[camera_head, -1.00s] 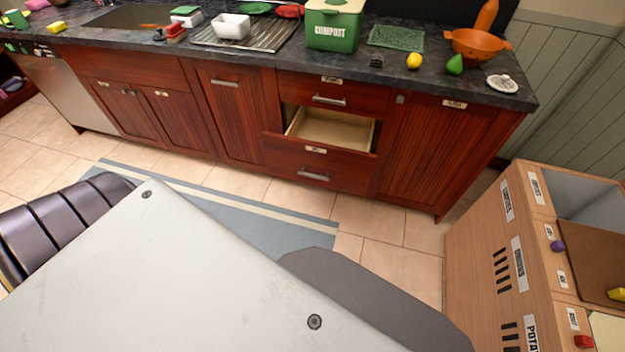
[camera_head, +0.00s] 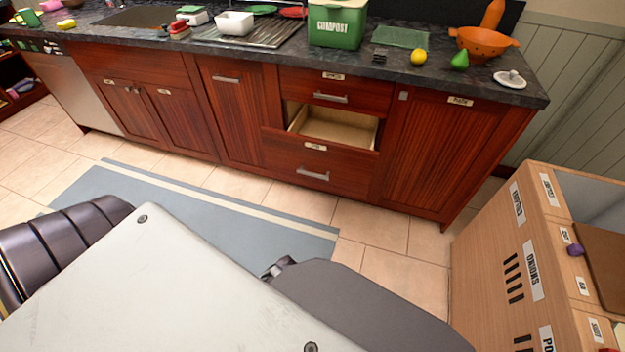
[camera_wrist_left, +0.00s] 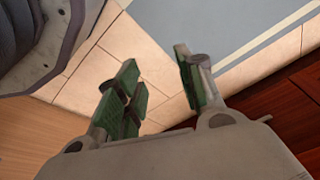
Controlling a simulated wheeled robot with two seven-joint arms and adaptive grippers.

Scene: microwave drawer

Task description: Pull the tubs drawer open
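The lower drawer front (camera_head: 312,165) is red wood with a metal bar handle (camera_head: 313,175) and a small label too small to read surely. Above it, a light wood drawer interior (camera_head: 338,128) shows, looking empty. The upper drawer (camera_head: 330,92) is shut. I cannot tell by label which is the tubs drawer. My left gripper (camera_wrist_left: 160,78), with green finger pads, is open and empty over floor tiles in the left wrist view. Red wood shows at that view's right edge. No handle is between the fingers. My right gripper is not in view.
A dark counter (camera_head: 430,80) runs above the cabinets, with a green compost bin (camera_head: 336,25) and an orange colander (camera_head: 483,44) on it. A wooden bin unit (camera_head: 500,260) stands at the right. Tiles and a blue rug (camera_head: 200,205) lie before the cabinets.

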